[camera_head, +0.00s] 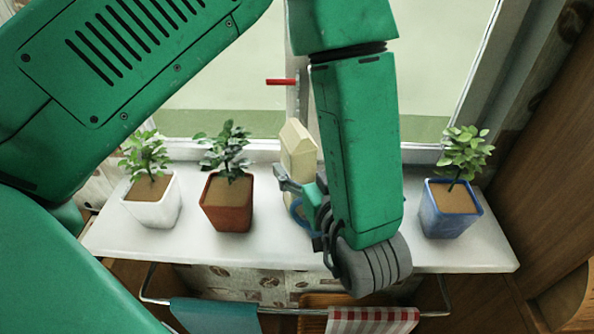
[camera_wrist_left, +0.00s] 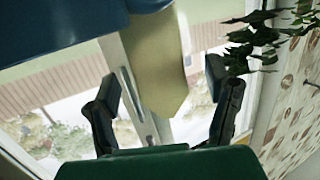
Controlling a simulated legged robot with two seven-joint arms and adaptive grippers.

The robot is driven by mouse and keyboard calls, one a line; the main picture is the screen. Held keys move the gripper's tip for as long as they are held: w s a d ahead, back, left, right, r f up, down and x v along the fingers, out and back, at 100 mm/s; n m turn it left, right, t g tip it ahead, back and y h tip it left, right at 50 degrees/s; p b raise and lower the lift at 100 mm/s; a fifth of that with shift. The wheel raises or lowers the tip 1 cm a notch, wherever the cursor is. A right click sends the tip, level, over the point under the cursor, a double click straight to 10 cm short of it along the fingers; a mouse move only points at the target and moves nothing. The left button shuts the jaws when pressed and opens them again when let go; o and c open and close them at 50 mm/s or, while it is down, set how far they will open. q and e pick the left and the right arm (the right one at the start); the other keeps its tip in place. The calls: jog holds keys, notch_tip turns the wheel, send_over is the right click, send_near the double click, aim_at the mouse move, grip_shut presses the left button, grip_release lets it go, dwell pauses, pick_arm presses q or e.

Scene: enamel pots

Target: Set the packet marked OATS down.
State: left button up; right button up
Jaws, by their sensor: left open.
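A cream packet (camera_head: 298,150) with a peaked top stands upright near the middle of the windowsill (camera_head: 270,235) in the head view. No OATS lettering shows on its visible faces, and its base is hidden by my gripper. My left gripper (camera_head: 302,186) reaches down at the packet's lower part, one finger on its left side. In the left wrist view the packet (camera_wrist_left: 155,65) lies between the two spread fingers of my left gripper (camera_wrist_left: 163,84), with a clear gap on the left side. My right gripper is not in view.
Potted plants stand on the sill: a white pot (camera_head: 153,205) and a brown pot (camera_head: 227,208) to the left, a blue pot (camera_head: 449,213) to the right. A window is behind. A rail with a teal towel (camera_head: 215,316) and a checked towel (camera_head: 372,320) runs below.

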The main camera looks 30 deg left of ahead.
pick_arm(q)
jog(key=x, duration=0.3)
jog(key=shift+w+a+r+p, duration=0.2)
jog(key=shift+w+r+p, duration=0.05)
jog(key=shift+w+p, duration=0.2)
jog(key=shift+a+f, duration=0.1)
jog(key=shift+a, duration=0.3)
grip_shut()
